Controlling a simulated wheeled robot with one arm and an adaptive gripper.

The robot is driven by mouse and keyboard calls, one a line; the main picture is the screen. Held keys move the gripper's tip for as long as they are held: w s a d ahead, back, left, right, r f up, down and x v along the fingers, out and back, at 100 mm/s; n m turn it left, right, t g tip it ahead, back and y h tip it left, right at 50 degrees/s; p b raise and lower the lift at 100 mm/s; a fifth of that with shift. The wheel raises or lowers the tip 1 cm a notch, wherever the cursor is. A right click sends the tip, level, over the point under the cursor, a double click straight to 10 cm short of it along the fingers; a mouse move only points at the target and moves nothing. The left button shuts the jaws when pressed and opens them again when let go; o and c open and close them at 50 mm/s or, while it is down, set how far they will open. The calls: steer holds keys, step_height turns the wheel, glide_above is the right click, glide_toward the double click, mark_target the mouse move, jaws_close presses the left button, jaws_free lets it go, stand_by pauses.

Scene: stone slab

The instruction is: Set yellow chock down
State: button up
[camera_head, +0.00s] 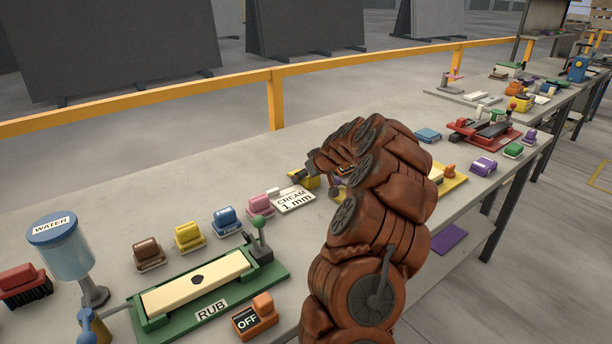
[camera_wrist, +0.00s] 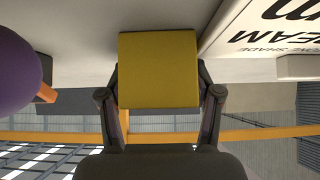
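The yellow chock (camera_wrist: 158,70) fills the space between the two fingers of my gripper (camera_wrist: 159,98) in the wrist view. A finger presses on each side of it, so my gripper is shut on it. In the head view the yellow chock (camera_head: 309,183) shows as a small yellow piece just beyond the CREAM 1 mm card (camera_head: 293,200), low over the grey bench (camera_head: 190,215). My brown arm hides part of the area to its right. I cannot tell whether the chock touches the bench.
The white card (camera_wrist: 270,30) lies close beside the chock. A purple rounded thing (camera_wrist: 15,75) is on the other side in the wrist view. Pink (camera_head: 260,206), blue (camera_head: 226,221) and yellow (camera_head: 189,236) blocks line the bench, behind a green RUB tray (camera_head: 274,270). A yellow tray (camera_head: 452,184) is partly behind my arm.

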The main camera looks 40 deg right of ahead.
steer(key=shift+o, duration=0.7)
